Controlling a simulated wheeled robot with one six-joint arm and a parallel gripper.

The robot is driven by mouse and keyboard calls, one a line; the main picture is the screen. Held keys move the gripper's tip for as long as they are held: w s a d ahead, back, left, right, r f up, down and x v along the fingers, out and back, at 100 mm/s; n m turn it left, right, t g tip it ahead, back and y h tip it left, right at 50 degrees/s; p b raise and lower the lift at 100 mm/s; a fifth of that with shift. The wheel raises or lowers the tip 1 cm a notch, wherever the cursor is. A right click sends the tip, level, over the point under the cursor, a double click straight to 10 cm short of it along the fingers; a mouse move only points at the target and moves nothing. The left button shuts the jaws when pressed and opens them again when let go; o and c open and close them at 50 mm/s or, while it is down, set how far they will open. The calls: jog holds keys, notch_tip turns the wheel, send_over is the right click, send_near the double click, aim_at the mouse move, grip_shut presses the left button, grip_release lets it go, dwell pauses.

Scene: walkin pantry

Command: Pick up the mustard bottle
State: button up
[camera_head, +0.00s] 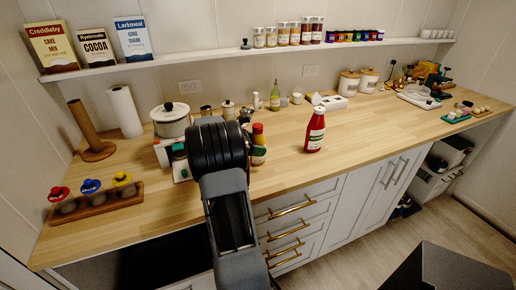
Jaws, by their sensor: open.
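I cannot make out a mustard bottle for certain. A bottle with a red and yellow top (258,134) stands on the wooden counter (385,126), partly hidden behind the right side of my arm, so I cannot tell what it is. A red bottle with a white cap and pale label (316,132) stands upright near the counter's front edge, to the right of my arm. My dark arm reaches up from the bottom over the front edge. My gripper is hidden behind the arm's thick black joint.
A white pot (171,122), a paper roll (125,112) and a wooden rack of colored-lid jars (95,200) are on the left. A slim green bottle (274,97) and canisters (349,83) stand behind.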

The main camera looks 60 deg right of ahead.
jog(key=shift+s+d+f, duration=0.1)
jog(key=shift+s+d, duration=0.05)
jog(key=shift+s, duration=0.05)
jog(key=c, duration=1.2)
jog(key=shift+o, duration=0.2)
jog(key=shift+r, duration=0.7)
jog(key=s+a+r, duration=0.8)
jog(key=a+r, duration=0.3)
jog(key=r, duration=0.1)
notch_tip(320, 180, up, 12)
jog(key=p, duration=1.2)
jog(key=shift+s+a+f, duration=0.15)
